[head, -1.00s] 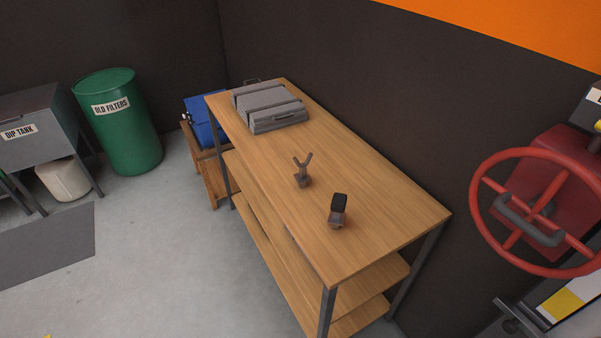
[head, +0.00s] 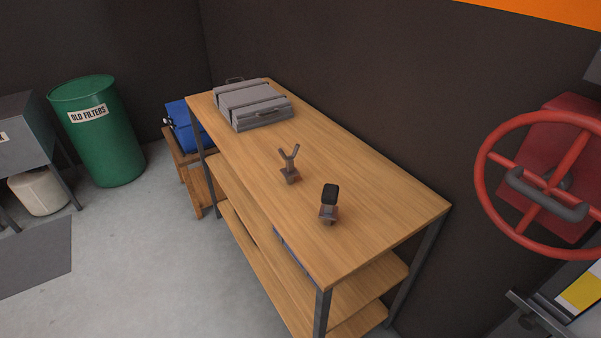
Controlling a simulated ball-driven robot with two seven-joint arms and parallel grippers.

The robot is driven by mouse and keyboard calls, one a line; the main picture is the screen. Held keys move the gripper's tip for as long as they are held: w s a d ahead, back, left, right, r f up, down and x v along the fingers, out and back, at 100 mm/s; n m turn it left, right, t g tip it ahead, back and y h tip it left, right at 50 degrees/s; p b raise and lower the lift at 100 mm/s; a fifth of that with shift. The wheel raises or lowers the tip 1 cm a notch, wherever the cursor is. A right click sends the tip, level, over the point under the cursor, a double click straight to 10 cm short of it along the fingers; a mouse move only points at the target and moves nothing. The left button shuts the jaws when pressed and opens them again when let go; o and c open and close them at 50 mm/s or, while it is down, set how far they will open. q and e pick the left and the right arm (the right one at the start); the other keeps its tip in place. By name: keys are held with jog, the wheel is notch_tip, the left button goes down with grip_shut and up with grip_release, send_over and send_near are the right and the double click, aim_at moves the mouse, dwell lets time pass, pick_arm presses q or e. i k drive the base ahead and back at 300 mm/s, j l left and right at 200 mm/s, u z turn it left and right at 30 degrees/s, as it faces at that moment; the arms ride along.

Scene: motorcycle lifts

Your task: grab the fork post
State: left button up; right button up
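The fork post (head: 290,165) is a small grey-brown post with a Y-shaped top. It stands upright on the wooden top of a shelf bench (head: 370,210), near the bench's front long edge. A second small post with a black pad on top (head: 329,203) stands to its right and nearer to me. Neither of my grippers shows in the head view, and nothing is touching the fork post.
A grey case (head: 252,105) lies at the bench's far end. A red handwheel (head: 545,185) is at the right. A blue box on a wooden stand (head: 188,125) and a green drum (head: 100,135) are at the left. The floor before the bench is clear.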

aim_at(290, 171)
jog(key=j+z, duration=0.1)
jog(key=z, duration=0.3)
jog(key=j+z, duration=0.1)
jog(key=z, duration=0.25)
jog(key=j+z, duration=0.15)
jog(key=z, duration=0.25)
jog(key=j+z, duration=0.1)
jog(key=z, duration=0.3)
jog(key=j+z, duration=0.2)
jog(key=j, duration=0.15)
jog(key=k+j+z, duration=0.2)
jog(key=j, duration=0.15)
jog(key=j+z, duration=0.2)
jog(key=j, duration=0.15)
jog(key=k+j+z, duration=0.2)
jog(key=i+j, duration=0.05)
jog(key=j, duration=0.05)
